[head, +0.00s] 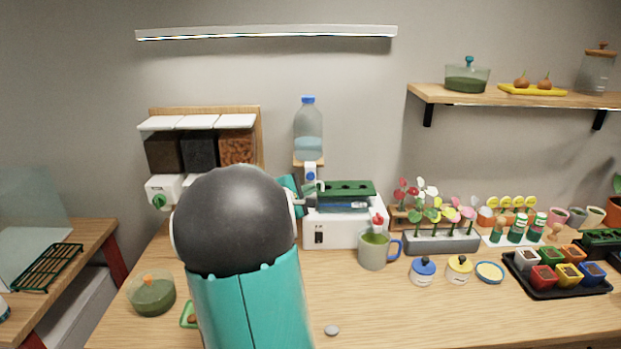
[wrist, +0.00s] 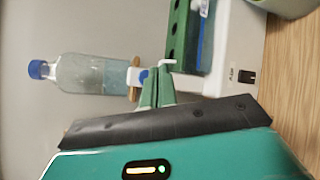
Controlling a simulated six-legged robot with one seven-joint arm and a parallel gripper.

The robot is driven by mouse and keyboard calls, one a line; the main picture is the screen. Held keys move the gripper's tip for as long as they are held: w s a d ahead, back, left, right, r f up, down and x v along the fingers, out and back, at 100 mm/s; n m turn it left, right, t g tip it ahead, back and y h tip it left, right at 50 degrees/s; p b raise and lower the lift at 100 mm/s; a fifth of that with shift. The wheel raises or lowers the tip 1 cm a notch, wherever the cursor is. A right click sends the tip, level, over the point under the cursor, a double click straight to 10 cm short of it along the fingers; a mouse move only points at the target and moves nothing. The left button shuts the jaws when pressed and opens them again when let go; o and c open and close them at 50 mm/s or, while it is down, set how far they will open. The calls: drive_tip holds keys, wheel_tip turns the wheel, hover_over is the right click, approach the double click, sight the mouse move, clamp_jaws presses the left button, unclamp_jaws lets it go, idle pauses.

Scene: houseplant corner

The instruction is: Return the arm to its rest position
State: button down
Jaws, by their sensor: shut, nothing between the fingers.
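My gripper (wrist: 158,88) shows in the wrist view with its pale green fingers together and nothing between them. In the head view, my gripper (head: 309,191) is small, partly hidden by my arm, and close to the dark green holed tray (head: 347,188) on the white box. My arm's black joint and teal links fill the lower middle of the head view. The fingertips appear near the tap under the water bottle (head: 308,130); I cannot tell whether they touch anything. The wrist picture is turned sideways, so the bottle (wrist: 88,74) appears lying down there.
The white box (head: 342,230) stands behind my arm, with a mug (head: 374,250) at its right. Dispensers (head: 199,150) stand behind at left, and a green bowl (head: 152,293) stands in front. Flowers, jars and a pot tray (head: 547,292) fill the right. The front middle counter is mostly clear.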

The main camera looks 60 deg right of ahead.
drive_tip(key=shift+s+a, duration=0.4)
drive_tip(key=shift+a, duration=0.3)
drive_tip(key=a+m+t+y, duration=0.2)
drive_tip(key=a+t+y, duration=0.2)
drive_tip(key=a, duration=2.3)
drive_tip(key=a+m+t+y, duration=0.2)
drive_tip(key=a+y, duration=0.9)
drive_tip(key=a, duration=1.7)
drive_tip(key=shift+s+a+f+t, duration=0.15)
drive_tip(key=shift+a+f+t, duration=0.2)
drive_tip(key=shift+t, duration=0.65)
drive_tip(key=shift+s+d, duration=0.1)
drive_tip(key=shift+s, duration=0.05)
